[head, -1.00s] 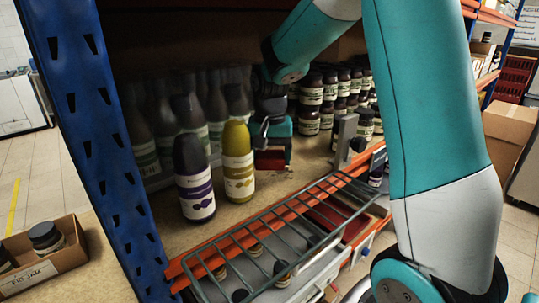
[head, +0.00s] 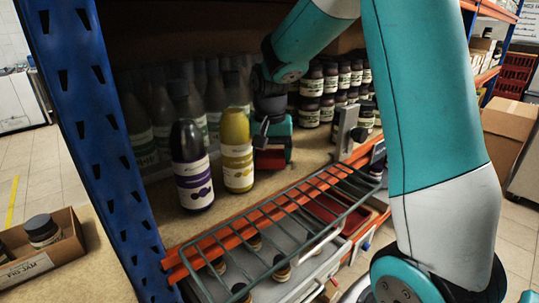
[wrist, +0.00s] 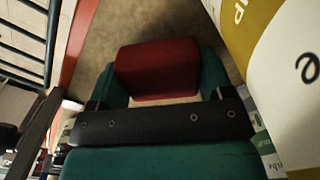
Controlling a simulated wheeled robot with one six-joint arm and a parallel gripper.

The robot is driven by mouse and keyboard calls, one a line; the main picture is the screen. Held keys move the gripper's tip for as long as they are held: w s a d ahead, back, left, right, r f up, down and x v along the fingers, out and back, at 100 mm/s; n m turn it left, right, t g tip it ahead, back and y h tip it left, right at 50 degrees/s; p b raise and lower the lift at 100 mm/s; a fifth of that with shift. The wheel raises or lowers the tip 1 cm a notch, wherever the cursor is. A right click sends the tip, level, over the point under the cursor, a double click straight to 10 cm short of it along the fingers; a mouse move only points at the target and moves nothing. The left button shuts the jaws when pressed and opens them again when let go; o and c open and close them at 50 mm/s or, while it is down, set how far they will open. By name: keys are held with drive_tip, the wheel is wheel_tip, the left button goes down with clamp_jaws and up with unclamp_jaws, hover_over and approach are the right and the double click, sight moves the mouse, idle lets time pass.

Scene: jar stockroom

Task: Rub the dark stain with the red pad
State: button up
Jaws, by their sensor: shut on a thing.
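The red pad (wrist: 157,70) is between the two green fingers of my gripper (wrist: 160,88) in the wrist view, and the jaws are shut on it. In the head view the red pad (head: 270,158) shows low under my gripper (head: 275,145), close to the shelf board (head: 225,207). It is just right of the yellow bottle. I cannot tell whether the pad touches the board. No dark stain can be made out in either view; it may be hidden under the pad or behind the bottles.
A yellow bottle (head: 236,150) and a dark purple-labelled bottle (head: 191,165) stand left of my gripper. Rows of jars (head: 338,85) stand behind to the right. A green wire rack (head: 290,222) and an orange shelf edge (head: 245,223) lie in front. A blue upright (head: 95,135) bounds the left.

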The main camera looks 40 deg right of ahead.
sight(291, 161)
drive_tip(key=shift+f+b, duration=0.55)
drive_tip(key=shift+f, duration=0.45)
drive_tip(key=shift+d+r, duration=0.1)
drive_tip(key=shift+d, duration=0.05)
drive_tip(key=shift+d+r+p, duration=0.1)
drive_tip(key=shift+d+p, duration=0.4)
drive_tip(key=shift+d, duration=0.55)
drive_tip(key=shift+w+d+f+p, duration=0.15)
drive_tip(key=shift+d+p, duration=0.5)
drive_tip(key=shift+d, duration=1.8)
drive_tip(key=shift+p, duration=0.35)
